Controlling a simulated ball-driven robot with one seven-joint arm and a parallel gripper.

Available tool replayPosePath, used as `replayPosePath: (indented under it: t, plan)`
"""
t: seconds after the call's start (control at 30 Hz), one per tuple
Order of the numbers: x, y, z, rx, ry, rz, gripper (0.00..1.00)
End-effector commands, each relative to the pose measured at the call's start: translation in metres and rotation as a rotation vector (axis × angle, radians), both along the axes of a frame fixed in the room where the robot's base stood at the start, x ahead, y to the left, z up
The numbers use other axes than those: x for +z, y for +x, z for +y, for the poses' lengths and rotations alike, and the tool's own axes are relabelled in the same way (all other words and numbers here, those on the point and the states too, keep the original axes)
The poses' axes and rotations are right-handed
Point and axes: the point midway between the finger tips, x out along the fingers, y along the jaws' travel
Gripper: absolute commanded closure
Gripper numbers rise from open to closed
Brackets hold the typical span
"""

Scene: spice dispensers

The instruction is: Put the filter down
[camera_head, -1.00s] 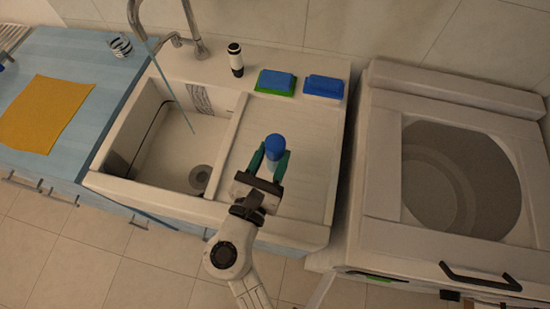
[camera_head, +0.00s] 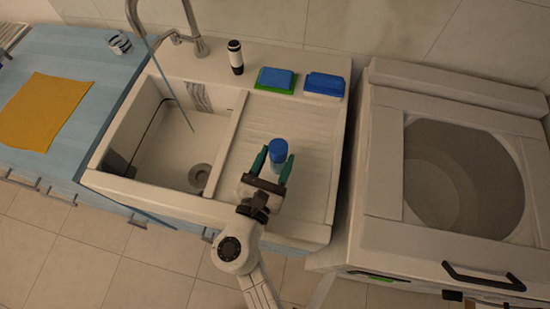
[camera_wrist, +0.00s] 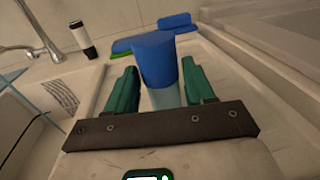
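The filter, a cylinder with a blue top and a paler lower part (camera_head: 278,151), stands upright on the ribbed draining board (camera_head: 315,165) right of the sink basin. It also shows in the wrist view (camera_wrist: 156,62). My gripper (camera_head: 273,164) has its green fingers on either side of the filter. In the wrist view the gripper (camera_wrist: 160,88) looks open, with a gap between the left finger and the filter's lower part. The filter's base is partly hidden by my gripper.
A blue and green sponge (camera_head: 276,79) and a blue sponge (camera_head: 324,85) lie behind the filter, beside a black and white bottle (camera_head: 235,57). The sink basin (camera_head: 165,140) is left; a top-opening washer (camera_head: 385,170) is right. The board around the filter is clear.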

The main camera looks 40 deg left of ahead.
Motion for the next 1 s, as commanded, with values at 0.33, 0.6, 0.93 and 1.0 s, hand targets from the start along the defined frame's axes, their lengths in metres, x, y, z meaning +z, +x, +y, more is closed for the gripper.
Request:
replayPosePath:
  t: [0.33,0.6,0.93,1.0]
  plan:
    - [0.000,0.000,0.000,0.000,0.000,0.000,0.31]
    - [0.003,-0.013,-0.005,0.002,0.000,-0.002,0.31]
    - [0.002,-0.070,-0.030,0.001,-0.001,0.001,0.31]
    - [0.003,-0.081,-0.035,0.001,0.000,0.000,0.31]
